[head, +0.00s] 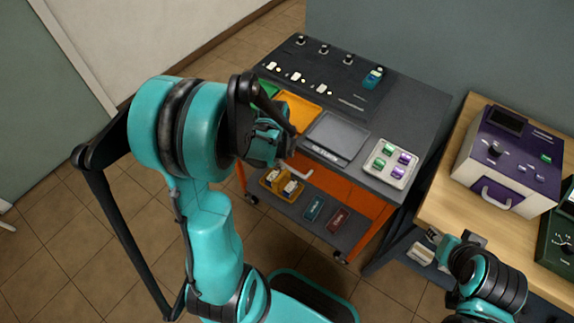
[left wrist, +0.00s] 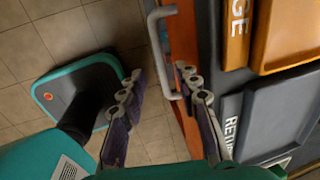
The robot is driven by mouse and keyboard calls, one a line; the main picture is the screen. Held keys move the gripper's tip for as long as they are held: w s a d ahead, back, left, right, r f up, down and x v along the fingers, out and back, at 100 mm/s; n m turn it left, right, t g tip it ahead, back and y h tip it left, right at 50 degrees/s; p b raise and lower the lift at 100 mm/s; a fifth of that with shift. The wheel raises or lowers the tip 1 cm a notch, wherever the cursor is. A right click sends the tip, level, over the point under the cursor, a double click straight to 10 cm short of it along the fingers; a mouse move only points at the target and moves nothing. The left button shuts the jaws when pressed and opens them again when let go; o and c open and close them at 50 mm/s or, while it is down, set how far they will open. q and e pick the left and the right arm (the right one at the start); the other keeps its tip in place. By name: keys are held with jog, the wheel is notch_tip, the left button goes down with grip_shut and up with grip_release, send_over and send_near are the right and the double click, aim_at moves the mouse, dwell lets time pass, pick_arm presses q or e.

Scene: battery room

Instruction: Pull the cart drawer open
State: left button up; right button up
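The cart (head: 425,110) has a dark grey top and an orange drawer (head: 345,200) under it. The drawer front looks flush with the cart. Its pale grey bar handle (head: 298,171) is partly hidden by my left gripper (head: 272,143). In the left wrist view my left gripper (left wrist: 160,86) is open, its two fingers spread on either side of the handle (left wrist: 156,50). The handle's near end lies between the fingertips, and I cannot tell if either touches it. My right gripper (head: 452,240) is at the wooden bench's front edge, away from the cart; its opening is unclear.
Trays, including an orange one (head: 299,112) and a grey one (head: 337,138), sit on the cart top. A lower shelf (head: 290,208) holds a yellow bin and two small items. A wooden bench (head: 450,190) with a purple-and-white device (head: 505,165) stands at right. Tiled floor lies left.

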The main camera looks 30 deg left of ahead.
aim_at(288, 166)
pick_arm(q)
jog(key=f+b, duration=0.1)
jog(key=f, duration=0.1)
jog(key=w+f+b, duration=0.1)
jog(key=f, duration=0.2)
jog(key=shift+f, duration=0.15)
grip_shut()
